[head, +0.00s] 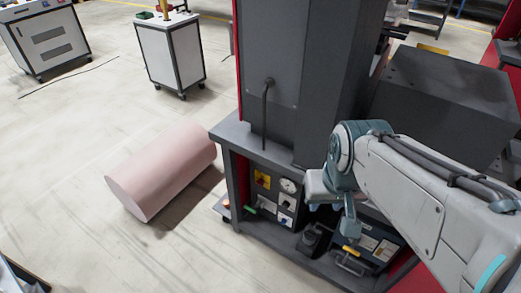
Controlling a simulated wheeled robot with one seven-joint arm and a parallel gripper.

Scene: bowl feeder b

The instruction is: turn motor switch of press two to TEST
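A dark grey press (285,80) stands on a grey bench with a control panel in its front. The panel has a small yellow plate with a reddish knob (262,179), which looks like a rotary switch; its setting and lettering are too small to read. I cannot tell which press is number two. My gripper (349,229) hangs at the end of my arm, to the right of this panel and apart from the knob. Its fingers are too small to judge.
A second panel (378,246) with light plates sits lower right, partly behind my gripper. A yellow-ended handle (350,252) is beside it. A pink cylinder (163,170) lies on the floor at left. White cabinets (170,55) stand farther back.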

